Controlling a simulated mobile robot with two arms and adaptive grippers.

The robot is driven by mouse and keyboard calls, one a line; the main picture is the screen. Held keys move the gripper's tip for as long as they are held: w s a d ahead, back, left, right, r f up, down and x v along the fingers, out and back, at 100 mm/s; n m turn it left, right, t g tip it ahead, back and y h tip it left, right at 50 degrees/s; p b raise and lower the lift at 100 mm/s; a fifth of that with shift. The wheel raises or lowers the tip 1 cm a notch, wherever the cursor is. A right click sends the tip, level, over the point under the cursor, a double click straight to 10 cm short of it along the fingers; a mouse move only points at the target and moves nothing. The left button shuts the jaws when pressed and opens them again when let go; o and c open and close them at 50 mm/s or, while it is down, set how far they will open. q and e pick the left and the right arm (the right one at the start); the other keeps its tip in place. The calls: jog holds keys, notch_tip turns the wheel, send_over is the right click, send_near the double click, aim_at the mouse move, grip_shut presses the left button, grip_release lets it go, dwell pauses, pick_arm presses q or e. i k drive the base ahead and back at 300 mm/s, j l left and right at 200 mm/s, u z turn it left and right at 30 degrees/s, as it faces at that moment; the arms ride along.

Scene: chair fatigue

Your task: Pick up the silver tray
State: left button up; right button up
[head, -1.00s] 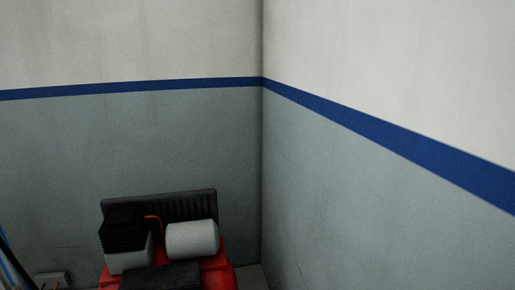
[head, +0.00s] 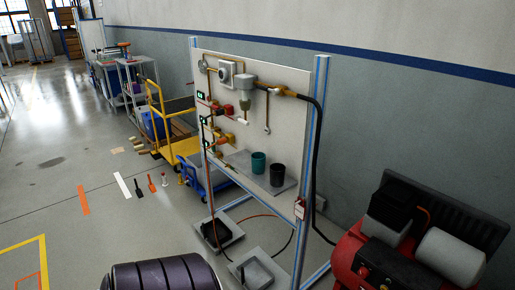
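Neither of my grippers is in view. I cannot tell for sure which thing is the silver tray. A flat grey metal shelf or tray (head: 236,158) is on the front of an upright panel and bears a teal cup (head: 258,162) and a black cup (head: 277,174). Two grey square plates are on the floor below the panel. The left plate (head: 232,240) carries a black object (head: 215,231). The right plate (head: 266,266) has a small dark upright piece on it.
The panel stands in a blue-posted frame (head: 318,130) with hoses. A red compressor (head: 350,252) is at right by the wall. A dark ribbed rounded object (head: 165,277) is at the bottom. A yellow cart (head: 175,148) and shelves (head: 135,85) stand behind. Floor at left is mostly open.

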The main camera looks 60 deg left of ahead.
aim_at(253, 274)
jog(key=u, duration=2)
